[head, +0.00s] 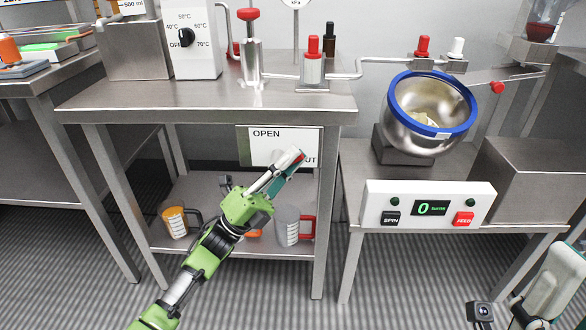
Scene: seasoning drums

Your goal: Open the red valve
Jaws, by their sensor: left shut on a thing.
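My left gripper (291,164) is in front of a white sign (265,134) reading OPEN at its top left, with UT visible at its lower right. Its fingers are closed, and a small red part (297,156) shows at their tips. The fingers mostly hide what they hold, so I cannot tell if this is the valve's handle. A red knob (249,14) tops a steel cylinder on the table, and a red round handle (498,87) sits on a pipe at the right. My right arm (549,290) shows at the lower right; its fingertips are out of view.
A steel table (190,95) bears a temperature dial box (190,40) and a red-capped container (313,65). A blue-rimmed steel drum (425,115) stands right, behind a SPIN/FEED panel (428,207).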

